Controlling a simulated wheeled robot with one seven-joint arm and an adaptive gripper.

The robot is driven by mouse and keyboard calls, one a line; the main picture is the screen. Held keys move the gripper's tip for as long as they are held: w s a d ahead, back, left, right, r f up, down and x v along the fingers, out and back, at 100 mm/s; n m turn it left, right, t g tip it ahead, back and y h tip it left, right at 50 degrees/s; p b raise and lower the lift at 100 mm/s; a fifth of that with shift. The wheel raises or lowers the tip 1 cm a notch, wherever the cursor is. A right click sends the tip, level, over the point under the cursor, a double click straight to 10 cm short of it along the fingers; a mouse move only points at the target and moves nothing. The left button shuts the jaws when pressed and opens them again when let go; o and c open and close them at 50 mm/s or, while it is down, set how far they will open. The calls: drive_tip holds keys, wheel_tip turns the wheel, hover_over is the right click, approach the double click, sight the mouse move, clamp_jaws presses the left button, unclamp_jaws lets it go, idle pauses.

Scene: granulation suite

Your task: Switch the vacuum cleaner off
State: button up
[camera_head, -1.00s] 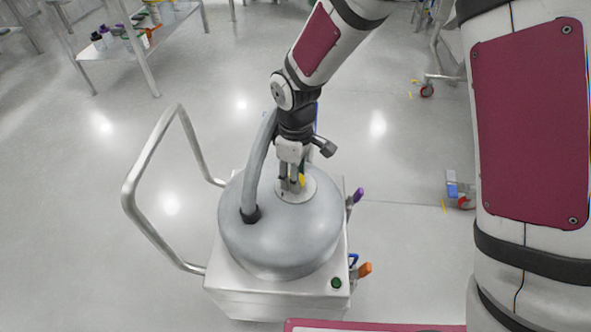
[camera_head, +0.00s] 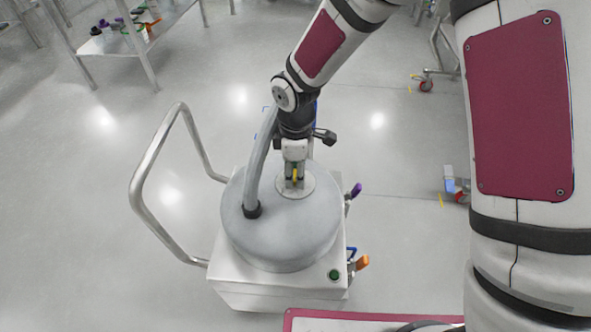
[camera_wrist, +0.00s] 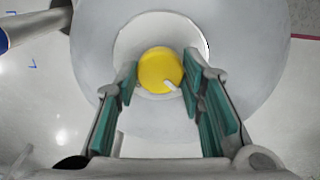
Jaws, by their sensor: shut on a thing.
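The vacuum cleaner (camera_head: 285,235) has a grey domed lid on a white square base. A yellow round knob (camera_wrist: 160,70) with a short white mark sits in a pale round plate (camera_wrist: 129,50) on the lid. In the wrist view the mark lies at the knob's lower right. My gripper (camera_wrist: 158,82) points down at the lid, its green-padded fingers on either side of the knob and shut on it. In the head view my gripper (camera_head: 294,178) hides part of the knob.
A grey hose (camera_head: 261,160) rises from the lid beside my gripper. A metal push handle (camera_head: 140,190) stands at the left. A green button (camera_head: 334,274), a purple lever (camera_head: 356,190) and an orange lever (camera_head: 361,263) are on the right. A shelf table (camera_head: 130,42) stands far left.

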sight(295, 175)
drive_tip(key=o, duration=1.1)
drive_tip(key=shift+o, duration=0.2)
wheel_tip(295, 175, up, 12)
drive_tip(key=shift+d+r, duration=0.1)
